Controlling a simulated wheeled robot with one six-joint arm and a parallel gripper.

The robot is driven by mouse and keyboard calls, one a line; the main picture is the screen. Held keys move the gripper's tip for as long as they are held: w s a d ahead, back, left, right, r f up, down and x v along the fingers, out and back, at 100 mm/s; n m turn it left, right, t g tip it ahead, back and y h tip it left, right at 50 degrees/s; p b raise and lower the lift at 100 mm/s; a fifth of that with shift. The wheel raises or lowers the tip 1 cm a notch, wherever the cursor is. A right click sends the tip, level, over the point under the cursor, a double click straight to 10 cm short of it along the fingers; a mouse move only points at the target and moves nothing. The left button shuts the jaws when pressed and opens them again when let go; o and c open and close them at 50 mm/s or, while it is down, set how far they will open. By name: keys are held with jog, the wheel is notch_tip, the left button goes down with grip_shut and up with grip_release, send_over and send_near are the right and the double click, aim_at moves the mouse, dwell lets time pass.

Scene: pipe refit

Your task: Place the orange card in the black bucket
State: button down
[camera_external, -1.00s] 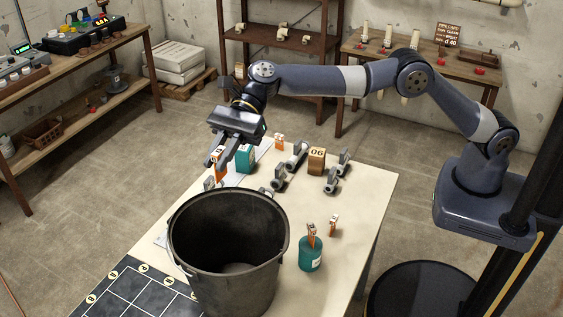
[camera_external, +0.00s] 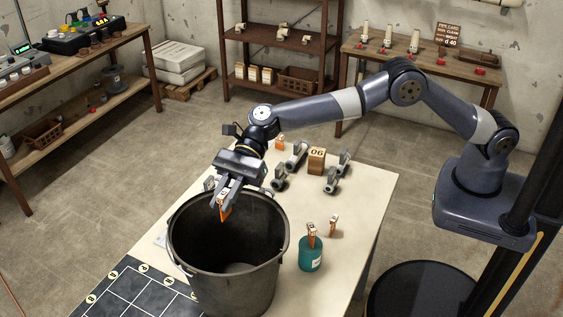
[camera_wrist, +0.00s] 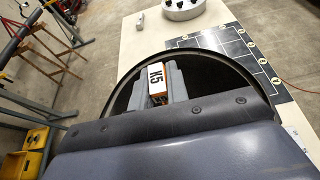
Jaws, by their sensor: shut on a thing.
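The orange card (camera_external: 225,213) has a white label, which reads "N5" in the wrist view (camera_wrist: 157,76). My gripper (camera_external: 224,204) is shut on it and holds it at the far rim of the black bucket (camera_external: 186,257), over the opening. The card's lower edge hangs near rim height in the external view. In the wrist view the card and fingers lie inside the outline of the bucket's rim (camera_wrist: 243,73). The bucket stands upright on the pale table, and the part of its floor that I see looks empty.
Grey pipe fittings (camera_external: 297,154) and a brown box marked 06 (camera_external: 317,158) stand behind. A dark grid mat (camera_external: 130,293) lies front left.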

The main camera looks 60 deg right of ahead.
jog(key=shift+f+b, duration=1.55)
jog(key=shift+f, duration=0.95)
jog(key=c, duration=1.3)
grip_release()
notch_tip(320, 180, up, 5)
jog(key=p, duration=0.4)
jog(key=shift+r, duration=1)
